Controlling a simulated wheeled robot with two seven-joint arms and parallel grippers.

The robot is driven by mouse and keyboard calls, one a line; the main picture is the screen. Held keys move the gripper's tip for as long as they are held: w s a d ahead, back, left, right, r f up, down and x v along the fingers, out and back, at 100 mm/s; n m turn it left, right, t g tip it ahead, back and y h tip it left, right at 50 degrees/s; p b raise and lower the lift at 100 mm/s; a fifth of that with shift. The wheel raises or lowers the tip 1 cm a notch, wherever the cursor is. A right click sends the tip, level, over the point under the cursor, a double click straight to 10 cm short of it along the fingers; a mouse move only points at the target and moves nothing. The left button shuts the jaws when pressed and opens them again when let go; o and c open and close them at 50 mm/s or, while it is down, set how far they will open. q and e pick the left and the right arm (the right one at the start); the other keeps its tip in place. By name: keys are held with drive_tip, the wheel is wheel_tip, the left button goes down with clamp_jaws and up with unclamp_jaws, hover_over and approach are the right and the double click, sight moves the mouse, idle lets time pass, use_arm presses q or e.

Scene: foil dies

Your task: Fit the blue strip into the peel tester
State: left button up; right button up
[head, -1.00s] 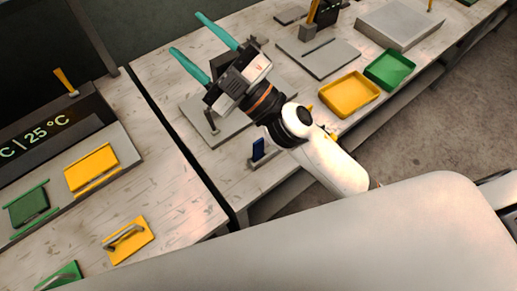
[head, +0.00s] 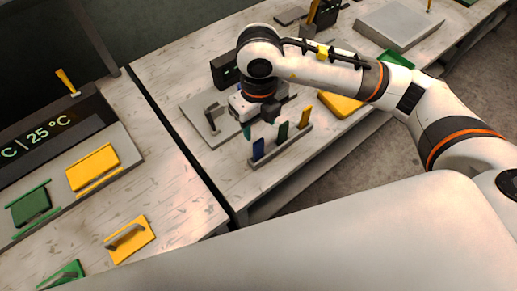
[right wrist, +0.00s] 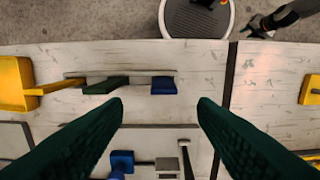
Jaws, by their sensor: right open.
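The blue strip (head: 258,149) stands upright at the left end of a grey rack (head: 290,146), beside a green strip (head: 282,133) and a yellow strip (head: 305,116). In the right wrist view the blue strip (right wrist: 164,85) shows end-on, ahead between the spread fingers. My right gripper (head: 247,131) points down just behind the rack; its dark green fingers (right wrist: 160,104) are open and empty. A grey plate with a bent lever (head: 211,118), apparently the peel tester, lies left of the gripper, partly hidden by my arm. A blue part (right wrist: 122,160) shows near it in the wrist view. My left gripper is out of view.
A yellow tray (head: 341,107) and a green tray (head: 397,58) stand right of the rack, partly behind my arm. A gap separates this table from the left one, which holds a temperature display (head: 38,138) and a yellow plate with a handle (head: 129,240).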

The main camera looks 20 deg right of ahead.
sight(259, 148)
wheel_tip(259, 148, down, 6)
drive_tip(key=shift+s+r+p, duration=0.1)
drive_tip(key=shift+r+p, duration=0.1)
drive_tip(key=shift+p, duration=0.65)
drive_tip(key=shift+f+p, duration=0.35)
wheel_tip(259, 148, down, 4)
drive_tip(key=shift+s+a+r+p, duration=0.15)
drive_tip(key=shift+p, duration=0.7)
drive_tip(key=shift+f, duration=0.45)
drive_tip(key=c, duration=1)
drive_tip(key=shift+c, duration=0.2)
